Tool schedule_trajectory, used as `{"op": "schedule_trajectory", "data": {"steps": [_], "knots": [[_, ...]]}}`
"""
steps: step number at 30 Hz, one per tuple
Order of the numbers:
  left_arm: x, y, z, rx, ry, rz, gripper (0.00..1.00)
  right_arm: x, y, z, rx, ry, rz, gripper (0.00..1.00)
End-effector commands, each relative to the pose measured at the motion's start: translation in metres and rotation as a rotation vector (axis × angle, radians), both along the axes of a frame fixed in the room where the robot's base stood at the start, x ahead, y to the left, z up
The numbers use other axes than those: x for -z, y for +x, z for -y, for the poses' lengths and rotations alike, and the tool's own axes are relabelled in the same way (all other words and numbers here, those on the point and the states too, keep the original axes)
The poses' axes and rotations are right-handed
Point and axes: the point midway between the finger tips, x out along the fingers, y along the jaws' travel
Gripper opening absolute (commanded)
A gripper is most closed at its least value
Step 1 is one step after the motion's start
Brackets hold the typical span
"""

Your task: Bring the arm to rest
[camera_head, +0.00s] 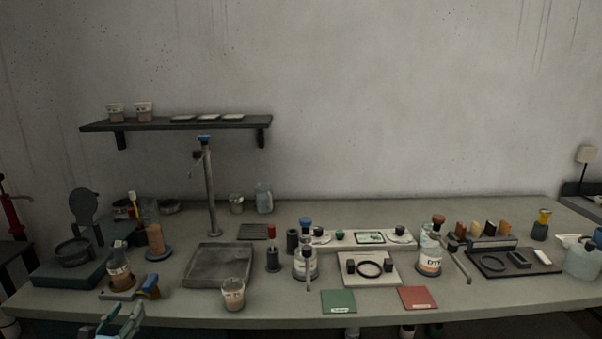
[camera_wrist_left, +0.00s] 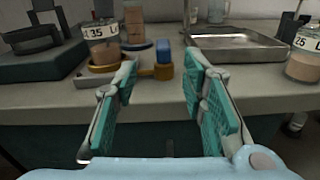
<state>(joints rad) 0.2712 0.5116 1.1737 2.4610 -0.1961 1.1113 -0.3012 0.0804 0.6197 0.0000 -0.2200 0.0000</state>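My left gripper (camera_head: 122,322) is low at the front left of the head view, in front of the bench edge. In the left wrist view the same gripper (camera_wrist_left: 160,105) has its two teal-padded fingers spread apart with nothing between them. Beyond the fingers are a labelled jar (camera_wrist_left: 101,45) on a small stand and a blue and brass knob (camera_wrist_left: 163,62). The gripper looks apart from both. My right gripper is not in the head view.
The grey bench (camera_head: 380,296) holds a shallow metal tray (camera_head: 219,266), a beaker (camera_head: 233,294), a green card (camera_head: 338,301), a red card (camera_head: 418,298) and several bottles. A tall tap (camera_head: 210,190) stands behind the tray. A shelf (camera_head: 180,124) is on the wall.

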Motion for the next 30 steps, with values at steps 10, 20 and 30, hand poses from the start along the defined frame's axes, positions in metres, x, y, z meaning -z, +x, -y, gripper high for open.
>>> {"op": "schedule_trajectory", "data": {"steps": [10,20,30], "knots": [[0.031,0.000,0.002,0.035,0.578,-0.101,0.38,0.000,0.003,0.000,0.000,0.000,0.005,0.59],[0.159,-0.049,0.007,0.278,1.467,-0.378,0.38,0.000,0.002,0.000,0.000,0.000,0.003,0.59],[0.385,-0.276,0.059,1.377,2.470,-0.451,0.38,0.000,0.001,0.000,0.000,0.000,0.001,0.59]]}}
